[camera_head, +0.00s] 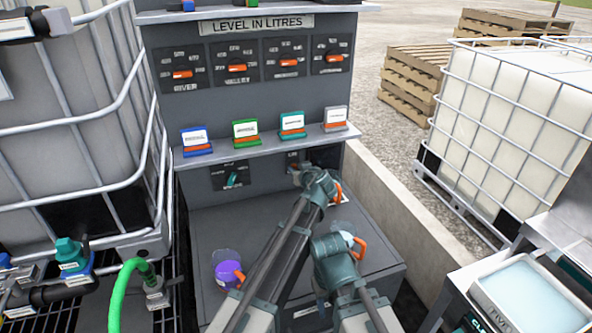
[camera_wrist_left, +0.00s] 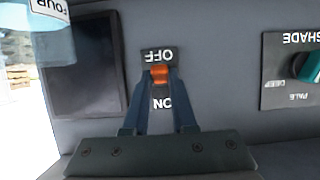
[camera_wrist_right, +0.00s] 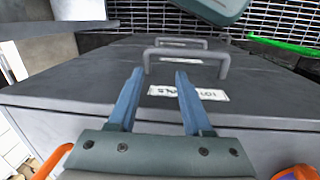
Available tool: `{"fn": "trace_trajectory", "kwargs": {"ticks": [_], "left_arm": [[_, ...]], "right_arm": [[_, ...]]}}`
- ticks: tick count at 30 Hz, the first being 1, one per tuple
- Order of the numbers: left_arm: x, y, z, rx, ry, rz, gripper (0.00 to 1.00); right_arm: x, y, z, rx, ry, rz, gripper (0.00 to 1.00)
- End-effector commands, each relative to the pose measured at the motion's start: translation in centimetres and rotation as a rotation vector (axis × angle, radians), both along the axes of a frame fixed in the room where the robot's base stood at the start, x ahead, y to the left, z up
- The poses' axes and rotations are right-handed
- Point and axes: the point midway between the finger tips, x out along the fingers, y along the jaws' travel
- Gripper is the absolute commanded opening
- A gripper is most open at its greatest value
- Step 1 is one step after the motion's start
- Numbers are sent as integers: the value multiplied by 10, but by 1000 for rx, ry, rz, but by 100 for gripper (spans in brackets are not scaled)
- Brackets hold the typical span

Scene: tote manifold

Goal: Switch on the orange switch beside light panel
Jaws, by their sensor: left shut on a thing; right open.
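The orange switch (camera_wrist_left: 160,74) sits on a small black plate on the grey panel, with OFF and ON lettering upside down in the left wrist view. It shows nearer the OFF word; its exact tilt is hard to tell. My left gripper (camera_wrist_left: 159,82) is shut on it, fingertips either side. In the head view the left gripper (camera_head: 297,171) reaches the panel and mostly hides the switch. The light panel (camera_wrist_left: 84,65) is a dark, unlit rectangle beside it, also in the head view (camera_head: 325,156). My right gripper (camera_wrist_right: 157,85) is open and empty above the grey cabinet.
A teal SHADE knob (camera_head: 232,179) is left of the switch. A shelf above holds several coloured card stands (camera_head: 246,132). A purple cup (camera_head: 229,273) stands on the cabinet top (camera_head: 203,240), and an orange-handled cup (camera_head: 358,245) is beside my right arm. Level dials (camera_head: 237,67) are higher.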

Motion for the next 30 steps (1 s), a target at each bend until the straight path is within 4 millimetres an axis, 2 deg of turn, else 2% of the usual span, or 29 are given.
{"fn": "trace_trajectory", "kwargs": {"ticks": [8,15,21,30], "left_arm": [[0,0,2,-2,6,1,0],[2,1,13,-51,117,5,0],[2,1,13,-86,207,4,0],[1,1,9,-94,230,0,0]], "right_arm": [[0,0,3,0,0,0,50],[0,0,38,0,0,0,50],[0,0,55,0,0,0,50],[0,0,56,0,0,0,50]]}}
